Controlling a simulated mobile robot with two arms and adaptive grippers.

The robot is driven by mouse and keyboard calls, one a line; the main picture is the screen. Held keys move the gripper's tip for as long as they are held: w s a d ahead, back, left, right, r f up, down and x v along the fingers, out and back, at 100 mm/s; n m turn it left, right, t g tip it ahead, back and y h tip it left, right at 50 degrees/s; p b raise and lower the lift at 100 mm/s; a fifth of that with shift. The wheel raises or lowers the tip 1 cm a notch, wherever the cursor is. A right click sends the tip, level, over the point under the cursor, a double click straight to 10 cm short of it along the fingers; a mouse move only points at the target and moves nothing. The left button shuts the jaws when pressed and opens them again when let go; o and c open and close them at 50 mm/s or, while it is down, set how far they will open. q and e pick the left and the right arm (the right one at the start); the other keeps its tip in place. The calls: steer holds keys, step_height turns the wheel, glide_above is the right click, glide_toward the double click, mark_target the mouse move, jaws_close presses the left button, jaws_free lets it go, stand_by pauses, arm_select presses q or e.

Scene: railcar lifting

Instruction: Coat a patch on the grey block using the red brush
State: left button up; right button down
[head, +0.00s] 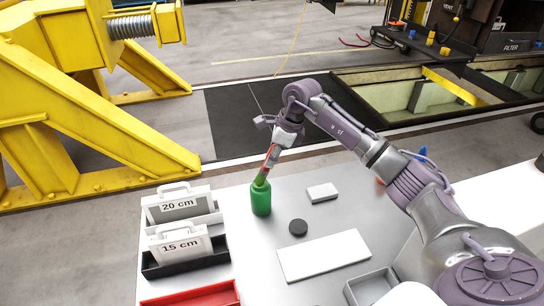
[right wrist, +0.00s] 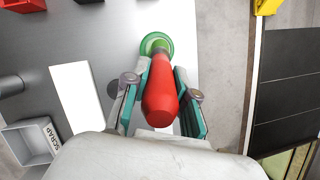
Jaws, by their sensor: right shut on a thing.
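My right gripper (head: 275,150) is shut on the red brush (head: 270,160) and holds it tilted above the green bottle (head: 261,198). In the right wrist view the brush's red handle (right wrist: 161,92) sits between the two fingers. Its lower end meets the bottle's mouth (right wrist: 156,42); how deep it reaches is hidden. A small light grey block (head: 322,192) lies on the table right of the bottle. A flat white slab (head: 324,256) lies nearer; I cannot tell for sure which is the grey block. My left gripper is not in view.
A dark round puck (head: 298,227) lies between the bottle and the slab. Holders labelled 20 cm (head: 178,207) and 15 cm (head: 181,245) stand at the left, with a red tray (head: 195,296) below. A grey SCRAP tray (right wrist: 35,142) is at the near side.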

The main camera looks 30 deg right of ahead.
steer(key=shift+f, duration=0.15)
steer(key=shift+w+r+p, duration=0.1)
steer(key=shift+r+p, duration=0.65)
steer(key=shift+r, duration=0.45)
steer(key=shift+r+p, duration=1.3)
steer(key=shift+r, duration=1.1)
